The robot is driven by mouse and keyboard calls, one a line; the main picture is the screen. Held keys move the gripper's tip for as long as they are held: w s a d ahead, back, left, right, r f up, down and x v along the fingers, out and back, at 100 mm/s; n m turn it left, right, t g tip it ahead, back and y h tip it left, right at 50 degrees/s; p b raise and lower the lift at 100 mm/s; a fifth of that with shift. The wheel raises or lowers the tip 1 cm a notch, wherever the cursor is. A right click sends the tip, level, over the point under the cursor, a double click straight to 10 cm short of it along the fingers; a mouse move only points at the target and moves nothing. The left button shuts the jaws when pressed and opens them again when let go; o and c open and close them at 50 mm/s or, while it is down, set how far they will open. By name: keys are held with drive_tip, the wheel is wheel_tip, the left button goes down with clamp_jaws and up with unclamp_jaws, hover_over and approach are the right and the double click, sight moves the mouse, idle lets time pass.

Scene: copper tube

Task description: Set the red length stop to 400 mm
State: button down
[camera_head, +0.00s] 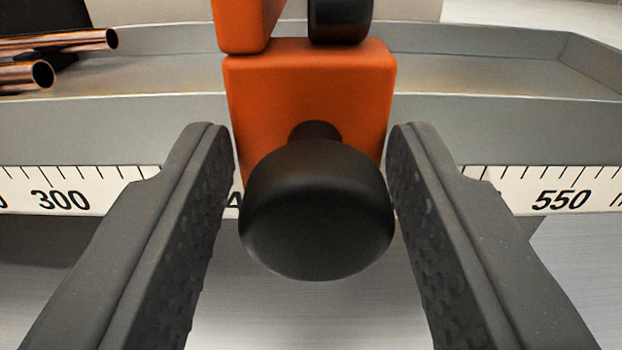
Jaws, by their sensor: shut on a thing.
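The red length stop (308,85) looks orange-red and sits on the grey rail at the picture's middle. A round black knob (316,210) sticks out of its front towards me. My gripper (308,150) has one dark ribbed finger on each side of the knob and is shut on it. The white scale (95,190) runs along the rail's front; 300 shows left of the stop and 550 right of it. The stop's exact reading cannot be told.
Copper tubes (60,40) lie at the upper left, their open ends facing right. The grey trough (500,72) right of the stop is empty. A second black knob (340,18) and an upright orange part (243,22) stand above the stop, cut off by the top edge.

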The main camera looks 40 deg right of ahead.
drive_tip(key=shift+f, duration=0.2)
drive_tip(key=c, duration=1.1)
unclamp_jaws()
drive_tip(key=shift+r, duration=0.1)
drive_tip(key=shift+s+a+r, duration=0.1)
drive_tip(key=shift+s+a, duration=0.25)
drive_tip(key=shift+a, duration=0.1)
drive_tip(key=p+v, duration=0.2)
drive_tip(key=v, duration=1)
drive_tip(key=shift+s+a, duration=0.2)
drive_tip(key=shift+s, duration=0.1)
